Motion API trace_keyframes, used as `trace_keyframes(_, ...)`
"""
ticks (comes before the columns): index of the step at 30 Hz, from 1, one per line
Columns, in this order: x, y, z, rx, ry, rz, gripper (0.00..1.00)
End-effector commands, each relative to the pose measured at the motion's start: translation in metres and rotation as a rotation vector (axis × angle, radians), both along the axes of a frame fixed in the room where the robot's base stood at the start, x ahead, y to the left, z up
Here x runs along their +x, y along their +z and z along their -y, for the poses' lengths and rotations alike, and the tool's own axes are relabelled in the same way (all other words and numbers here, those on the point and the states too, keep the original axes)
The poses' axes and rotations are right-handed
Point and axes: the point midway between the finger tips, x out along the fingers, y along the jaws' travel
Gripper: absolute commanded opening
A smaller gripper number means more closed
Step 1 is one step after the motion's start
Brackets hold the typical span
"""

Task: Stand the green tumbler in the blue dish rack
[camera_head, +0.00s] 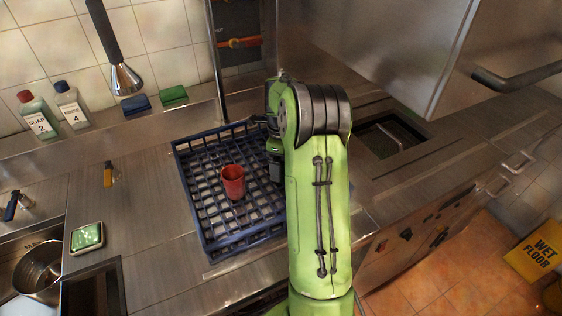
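The blue dish rack (246,241) lies on the steel counter in the middle of the view. A red tumbler (232,182) stands in it, near the middle of its grid. I see no green tumbler in this view. My green arm reaches up past the rack's right side and hides part of that side. Dark parts of my gripper (273,152) show at the arm's left edge, by the rack's back right corner. Its fingertips are not clear, so I cannot tell whether it is open or holds anything.
Soap bottles (38,115), a blue sponge (136,104) and a green sponge (174,95) sit on the back ledge. A green-topped square item (87,238) lies at left, near a sink with a pot (38,268). A steel hood (390,50) overhangs the right.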

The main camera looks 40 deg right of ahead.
Motion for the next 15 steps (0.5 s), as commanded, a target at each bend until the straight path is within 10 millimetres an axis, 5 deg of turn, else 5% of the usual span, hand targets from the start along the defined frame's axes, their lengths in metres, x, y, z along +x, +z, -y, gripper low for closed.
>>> trace_keyframes(9,0.000,0.004,0.000,-0.001,0.000,0.000,0.87)
trace_keyframes(15,0.001,0.048,0.001,-0.005,-0.001,0.005,0.87)
